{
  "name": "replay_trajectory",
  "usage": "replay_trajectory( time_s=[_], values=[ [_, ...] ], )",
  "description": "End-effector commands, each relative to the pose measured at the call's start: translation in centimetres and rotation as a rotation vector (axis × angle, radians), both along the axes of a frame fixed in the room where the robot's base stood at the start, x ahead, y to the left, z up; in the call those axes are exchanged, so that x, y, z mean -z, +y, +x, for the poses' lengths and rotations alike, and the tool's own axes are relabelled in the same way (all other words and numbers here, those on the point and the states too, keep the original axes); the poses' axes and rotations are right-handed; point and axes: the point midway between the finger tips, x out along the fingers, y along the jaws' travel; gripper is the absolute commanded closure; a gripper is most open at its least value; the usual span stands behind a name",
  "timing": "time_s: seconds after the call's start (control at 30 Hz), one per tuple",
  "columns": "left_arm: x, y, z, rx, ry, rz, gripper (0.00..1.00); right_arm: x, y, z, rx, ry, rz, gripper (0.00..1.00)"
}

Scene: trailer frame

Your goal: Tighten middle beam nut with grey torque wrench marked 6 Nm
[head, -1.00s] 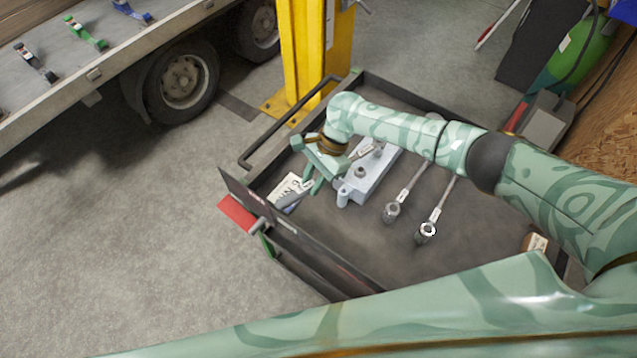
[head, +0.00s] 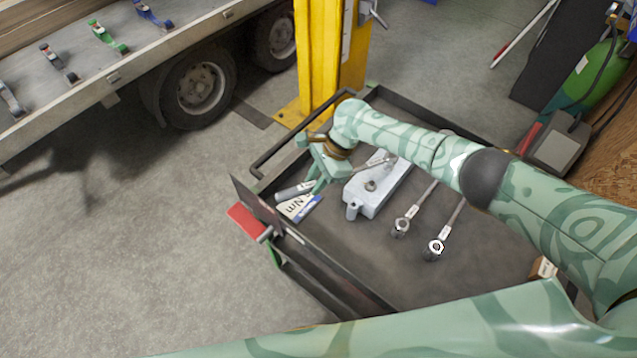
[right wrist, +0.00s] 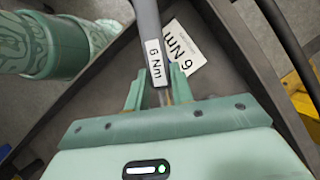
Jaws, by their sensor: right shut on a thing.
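My right gripper (head: 313,184) is shut on the grey torque wrench (head: 293,192), over the left part of the tool cart. In the right wrist view the gripper (right wrist: 158,98) has its fingers on either side of the wrench (right wrist: 147,20), whose white label reads 6 Nm. In the head view its shaft points right, over a grey block (head: 385,186) with a nut (head: 370,186) on top. I cannot tell whether this is the middle beam nut. My left gripper is out of view.
A white card (head: 301,206), marked 6 Nm in the wrist view, lies below the wrench. Two more wrenches (head: 400,227) (head: 435,248) lie right of the block. The cart's raised rim (head: 300,240), a yellow post (head: 330,50) and a trailer (head: 110,75) stand around.

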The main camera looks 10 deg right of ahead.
Motion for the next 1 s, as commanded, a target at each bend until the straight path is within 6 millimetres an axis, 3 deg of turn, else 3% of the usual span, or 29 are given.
replay_trajectory(
  time_s=[0.3, 0.7, 1.0],
  values=[
    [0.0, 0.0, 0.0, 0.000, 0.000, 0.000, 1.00, -0.1, 0.1, 0.2, 0.008, -0.001, 0.001, 1.00],
    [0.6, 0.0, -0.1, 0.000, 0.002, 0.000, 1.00, 0.0, 0.6, 3.1, 0.144, -0.001, 0.002, 1.00],
    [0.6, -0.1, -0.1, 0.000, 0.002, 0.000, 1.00, -0.1, 0.6, 3.3, 0.157, 0.000, 0.003, 1.00]
  ],
)
